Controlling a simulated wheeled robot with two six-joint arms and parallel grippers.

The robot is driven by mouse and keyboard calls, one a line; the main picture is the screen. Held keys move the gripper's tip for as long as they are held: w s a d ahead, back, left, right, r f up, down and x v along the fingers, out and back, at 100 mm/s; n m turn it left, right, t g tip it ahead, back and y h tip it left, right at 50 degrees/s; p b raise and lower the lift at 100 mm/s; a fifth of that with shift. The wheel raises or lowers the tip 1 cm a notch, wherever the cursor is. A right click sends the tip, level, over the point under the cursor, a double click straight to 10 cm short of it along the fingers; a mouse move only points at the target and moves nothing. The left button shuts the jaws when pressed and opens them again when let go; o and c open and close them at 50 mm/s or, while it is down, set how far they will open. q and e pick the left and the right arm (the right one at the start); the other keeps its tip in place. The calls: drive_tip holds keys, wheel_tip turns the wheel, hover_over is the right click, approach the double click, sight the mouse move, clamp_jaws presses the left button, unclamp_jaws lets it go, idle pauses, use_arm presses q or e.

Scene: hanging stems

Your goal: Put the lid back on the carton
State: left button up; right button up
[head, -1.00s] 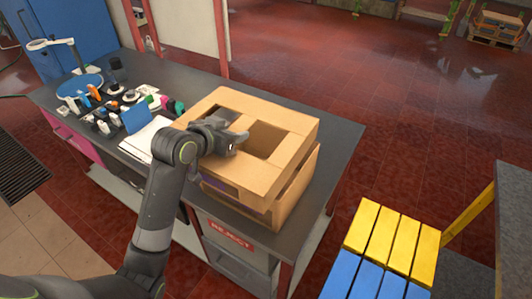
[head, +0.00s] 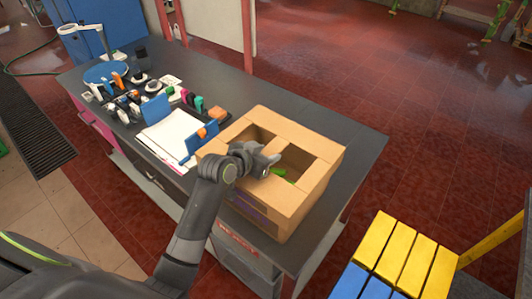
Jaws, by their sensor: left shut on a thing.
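The carton (head: 278,220) is a brown cardboard box near the right end of the grey bench, with a purple patch on its front side. The lid (head: 292,129), a cardboard frame with openings and a bar across its middle, lies over the top of the carton. No clear gap shows between lid and carton, but my arm hides part of the front left edge, so I cannot tell if it sits fully down. My left gripper (head: 268,164) is shut on the lid at its middle bar. Something green shows through the right opening. My right gripper is out of view.
A white paper pad (head: 174,138) and a blue upright piece (head: 202,141) are left of the carton. Several small tools and a blue round dish (head: 106,72) stand farther left. A yellow and blue slatted surface (head: 400,248) is at the lower right.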

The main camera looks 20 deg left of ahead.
use_arm(q)
drive_tip(key=shift+f, duration=0.5)
drive_tip(key=shift+f+b, duration=0.2)
drive_tip(key=shift+b, duration=0.1)
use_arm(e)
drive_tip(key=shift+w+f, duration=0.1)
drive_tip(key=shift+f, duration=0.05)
use_arm(q)
drive_tip(key=shift+f, duration=0.1)
drive_tip(key=o, duration=1.3)
drive_tip(key=shift+s, duration=0.1)
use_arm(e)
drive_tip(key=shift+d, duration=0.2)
